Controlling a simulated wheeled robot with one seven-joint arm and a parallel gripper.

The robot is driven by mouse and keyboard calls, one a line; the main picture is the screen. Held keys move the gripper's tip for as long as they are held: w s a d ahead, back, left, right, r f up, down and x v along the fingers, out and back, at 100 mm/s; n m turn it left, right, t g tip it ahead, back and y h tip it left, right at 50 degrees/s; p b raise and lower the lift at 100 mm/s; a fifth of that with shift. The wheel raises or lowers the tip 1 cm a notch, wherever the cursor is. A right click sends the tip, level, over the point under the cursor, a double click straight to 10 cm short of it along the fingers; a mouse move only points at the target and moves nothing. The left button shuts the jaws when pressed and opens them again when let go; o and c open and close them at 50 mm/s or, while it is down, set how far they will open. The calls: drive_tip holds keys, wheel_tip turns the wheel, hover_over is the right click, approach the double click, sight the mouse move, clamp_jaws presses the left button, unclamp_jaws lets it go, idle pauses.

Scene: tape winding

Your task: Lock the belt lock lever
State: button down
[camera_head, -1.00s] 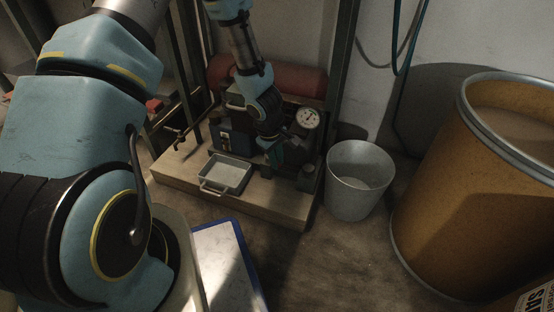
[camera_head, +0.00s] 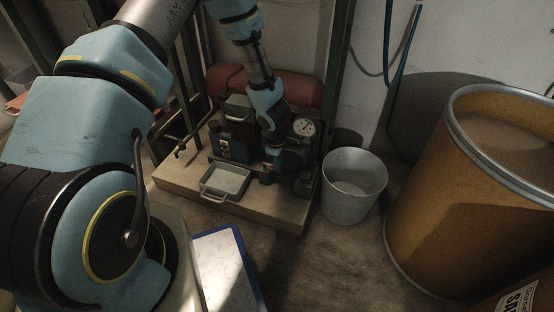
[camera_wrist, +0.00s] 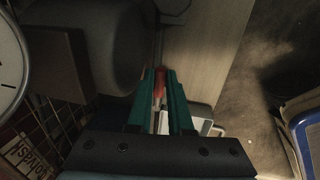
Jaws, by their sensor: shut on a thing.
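The machine with a dial stands on a wooden board, and its front right part carries the gripped lever. My gripper (camera_head: 272,160) reaches down in front of the gauge (camera_head: 303,127). In the wrist view its two teal fingers (camera_wrist: 160,88) are shut on a red-tipped part (camera_wrist: 159,80), which looks like the belt lock lever. Most of the lever is hidden between the fingers, so I cannot tell its exact angle. In the head view only a small reddish spot shows at the fingertips.
A metal tray (camera_head: 225,180) sits on the wooden board (camera_head: 180,183), left of my gripper. A grey bucket (camera_head: 352,205) stands right of the board, and a large brown drum (camera_head: 450,220) farther right. A red cylinder (camera_head: 300,90) lies behind the machine. A blue-edged panel (camera_head: 225,260) is in front.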

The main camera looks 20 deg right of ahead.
idle(0.3)
drive_tip(key=c, duration=0.8)
unclamp_jaws()
drive_tip(key=shift+c, duration=0.2)
